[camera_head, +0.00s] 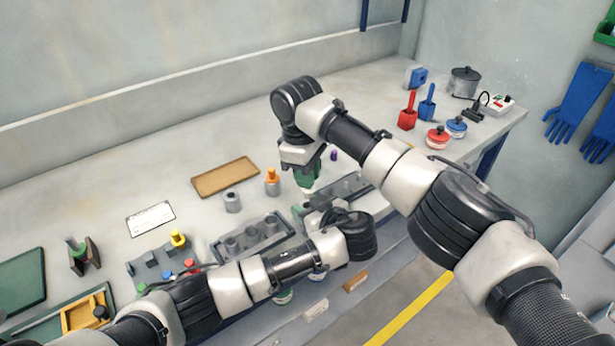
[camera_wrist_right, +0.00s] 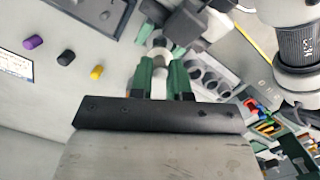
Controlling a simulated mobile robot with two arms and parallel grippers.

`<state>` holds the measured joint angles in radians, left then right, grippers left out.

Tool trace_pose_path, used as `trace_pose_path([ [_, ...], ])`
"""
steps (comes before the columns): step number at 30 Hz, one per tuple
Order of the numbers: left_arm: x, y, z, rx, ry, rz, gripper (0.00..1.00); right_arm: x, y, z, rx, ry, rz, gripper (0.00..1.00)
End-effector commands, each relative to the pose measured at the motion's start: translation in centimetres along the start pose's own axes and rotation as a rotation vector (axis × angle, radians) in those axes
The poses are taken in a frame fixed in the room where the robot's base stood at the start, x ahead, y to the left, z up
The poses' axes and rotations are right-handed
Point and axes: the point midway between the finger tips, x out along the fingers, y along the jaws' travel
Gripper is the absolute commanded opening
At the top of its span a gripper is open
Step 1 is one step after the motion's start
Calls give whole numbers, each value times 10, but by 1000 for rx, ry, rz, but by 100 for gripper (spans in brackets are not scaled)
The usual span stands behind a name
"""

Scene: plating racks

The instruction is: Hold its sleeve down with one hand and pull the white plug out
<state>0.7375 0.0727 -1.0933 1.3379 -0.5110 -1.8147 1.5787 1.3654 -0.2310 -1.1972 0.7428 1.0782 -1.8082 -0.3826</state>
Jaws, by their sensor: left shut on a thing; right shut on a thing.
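The white plug (camera_wrist_right: 158,84) is between the green fingers of my right gripper (camera_wrist_right: 162,78), which is shut on it. In the head view my right gripper (camera_head: 307,183) points down, just above my left gripper (camera_head: 312,212). A pale round sleeve end (camera_wrist_right: 158,42) shows just beyond the plug in the wrist view, between the dark fingers of my left gripper (camera_wrist_right: 168,22). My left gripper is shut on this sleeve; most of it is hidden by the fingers. I cannot tell how deep the plug sits in the sleeve.
A grey rack (camera_head: 250,240) with several holders lies left of the grippers, and another dark rack (camera_head: 350,187) to the right. The far bench middle is clear.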

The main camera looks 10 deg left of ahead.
Motion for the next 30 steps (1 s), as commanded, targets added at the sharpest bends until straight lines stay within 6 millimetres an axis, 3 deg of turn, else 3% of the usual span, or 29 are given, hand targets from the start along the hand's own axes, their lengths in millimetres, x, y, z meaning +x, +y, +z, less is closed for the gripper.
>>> trace_pose_path([
  [13,-1,1,0,-1,0,2,0,-6,0,1,0,-1,0,0],
  [14,-1,1,0,-1,0,2,44,-6,0,1,0,-1,0,0],
  [19,-1,1,-1,-1,1,3,70,-6,0,1,0,0,0,0],
  [30,-6,1,-1,-2,0,4,72,-5,0,1,0,0,0,0],
])
